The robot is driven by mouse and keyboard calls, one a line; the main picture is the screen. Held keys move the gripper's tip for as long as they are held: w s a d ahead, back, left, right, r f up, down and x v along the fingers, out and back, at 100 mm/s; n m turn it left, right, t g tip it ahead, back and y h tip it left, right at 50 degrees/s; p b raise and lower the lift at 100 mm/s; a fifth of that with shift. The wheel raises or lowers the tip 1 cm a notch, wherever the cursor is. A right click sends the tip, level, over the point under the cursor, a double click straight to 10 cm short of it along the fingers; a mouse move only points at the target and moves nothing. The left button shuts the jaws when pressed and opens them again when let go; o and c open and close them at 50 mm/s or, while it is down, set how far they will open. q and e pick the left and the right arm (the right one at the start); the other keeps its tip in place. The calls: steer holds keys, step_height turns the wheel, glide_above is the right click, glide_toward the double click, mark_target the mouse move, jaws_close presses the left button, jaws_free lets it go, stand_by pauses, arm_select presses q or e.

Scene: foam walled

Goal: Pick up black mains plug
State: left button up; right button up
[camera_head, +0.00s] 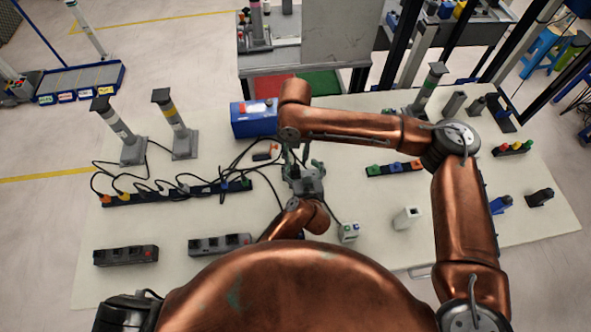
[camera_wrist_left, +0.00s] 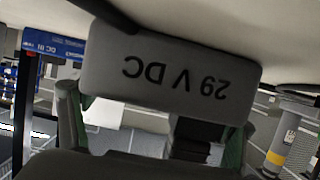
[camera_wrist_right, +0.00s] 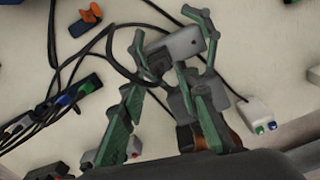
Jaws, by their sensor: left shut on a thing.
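My left gripper (camera_head: 306,174) is shut on a grey block (camera_wrist_left: 172,75) printed "29 V DC", held above the table; in the right wrist view the block (camera_wrist_right: 184,42) shows a dark end. My right gripper (camera_head: 297,152) comes down from above, close to the left one. Its fingers (camera_wrist_right: 160,82) are spread apart, with the block just beyond them and nothing visibly gripped. A black cable loops beside the block. I cannot single out the black mains plug with certainty; several dark plugs and cables sit along a black power strip (camera_head: 150,196) at the left.
Two dark socket boxes (camera_head: 125,255) (camera_head: 220,244) lie at the front left. A blue box (camera_head: 252,120), tangled cables and a white adapter (camera_head: 348,232) surround the grippers. Posts (camera_head: 122,135) (camera_head: 180,135) stand at back left. The table (camera_head: 250,215) has bare patches at left and right.

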mark_target(295, 168)
step_height(295, 168, down, 3)
steer(key=shift+r, duration=0.2)
jaws_close()
stand_by(0.3)
